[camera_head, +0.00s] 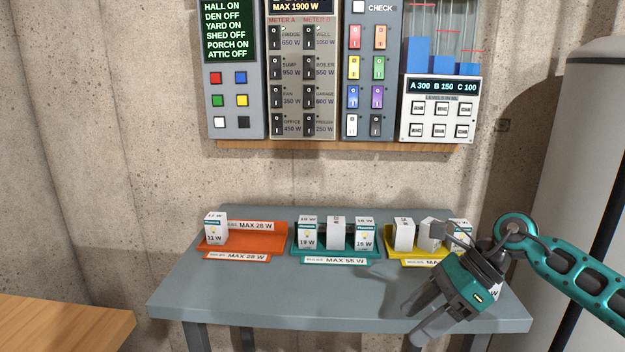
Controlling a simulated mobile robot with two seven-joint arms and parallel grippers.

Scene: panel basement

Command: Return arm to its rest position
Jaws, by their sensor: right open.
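My right arm (578,275) comes in from the right, green and dark grey. Its gripper (412,318) is open and empty, above the front right part of the grey table. It points down and to the left, in front of the yellow tray (399,262), and hides the tray's right part. No box is between its fingers. My left gripper is not in view.
The grey table (240,303) also bears an orange tray (262,240) with one white box and a teal tray (308,252) with several. A wall panel (330,146) with switches hangs behind. A wooden surface (60,325) stands left; a pale tank (590,120) stands right.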

